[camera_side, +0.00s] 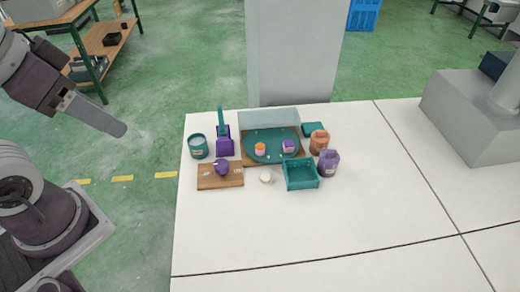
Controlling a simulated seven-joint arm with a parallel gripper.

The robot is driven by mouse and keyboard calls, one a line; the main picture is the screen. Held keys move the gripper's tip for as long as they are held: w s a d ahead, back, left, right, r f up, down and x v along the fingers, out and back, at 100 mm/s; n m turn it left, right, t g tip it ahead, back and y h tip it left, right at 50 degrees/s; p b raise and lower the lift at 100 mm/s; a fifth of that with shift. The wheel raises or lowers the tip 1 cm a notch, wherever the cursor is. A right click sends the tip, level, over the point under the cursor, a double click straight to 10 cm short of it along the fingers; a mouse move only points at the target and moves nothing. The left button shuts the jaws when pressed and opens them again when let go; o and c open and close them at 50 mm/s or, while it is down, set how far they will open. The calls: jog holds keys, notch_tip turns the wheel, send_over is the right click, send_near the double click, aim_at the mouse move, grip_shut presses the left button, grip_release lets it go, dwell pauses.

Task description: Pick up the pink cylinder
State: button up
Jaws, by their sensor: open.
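No clearly pink cylinder stands out. A small orange-pink, roughly cylindrical piece (260,149) with a pale lower part sits on the left of the round teal plate (270,135). A short cream cylinder (266,177) stands on the white table in front of the plate; its exact tint is hard to tell. My gripper (119,129) is at the upper left, off the table's left edge and well away from both pieces. It is open, seen from the side, with nothing visible in it.
A purple block (289,146) shares the plate. Around it are a teal crate (301,184), a wooden board (210,183) with a purple round object (222,168), a teal can (198,147), a purple holder (223,147), and orange (319,142) and purple (329,163) jars. The front table is clear.

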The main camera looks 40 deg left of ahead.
jog(key=m+t+h, duration=0.2)
jog(key=t, duration=0.3)
send_over(257, 149)
jog(key=s+a, duration=0.3)
jog(key=s, duration=0.1)
notch_tip(257, 149, down, 27)
jog(key=shift+t, duration=0.7)
jog(key=f, duration=0.1)
jog(key=s+f, duration=0.1)
jog(key=d+f, duration=0.1)
jog(key=f, duration=0.1)
jog(key=shift+s, duration=0.4)
jog(key=x, duration=0.7)
jog(key=shift+d+r, duration=0.1)
jog(key=shift+d, duration=0.3)
grip_shut()
